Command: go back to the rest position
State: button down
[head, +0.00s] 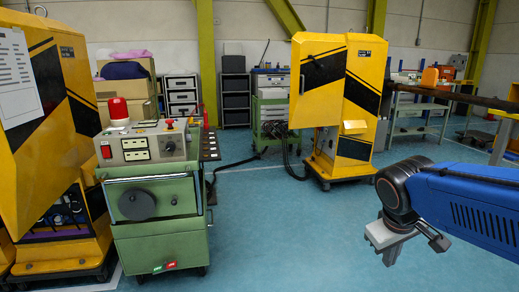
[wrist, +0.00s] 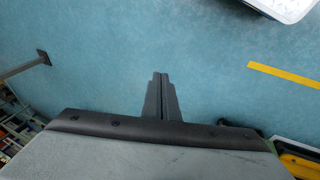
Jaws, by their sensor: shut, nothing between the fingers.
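My gripper (wrist: 160,78) shows in the wrist view at the lower middle, with its two dark fingers closed together and nothing between them. Only blue floor lies beyond its tips. In the head view my blue arm reaches in from the right edge, and the gripper (head: 390,256) hangs at its end over open floor, apart from every machine. A green control cabinet (head: 158,215) with a red lamp (head: 118,111) on top stands at the left. A yellow and black gate machine (head: 338,95) stands at the centre back.
Another yellow machine (head: 58,150) stands at the far left. Dark cables (head: 285,150) run near the centre gate machine. A workbench (head: 440,97) stands at the back right. The blue floor (head: 290,235) between the green cabinet and my arm is clear.

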jog(key=s+a+f+m+t+y, duration=0.1)
jog(key=s+a+f+m+y, duration=0.1)
jog(key=s, duration=0.8)
jog(key=shift+a+f+m+t+y, duration=0.2)
jog(key=shift+f+m+t+y, duration=0.1)
jog(key=shift+m, duration=0.2)
dwell(0.5)
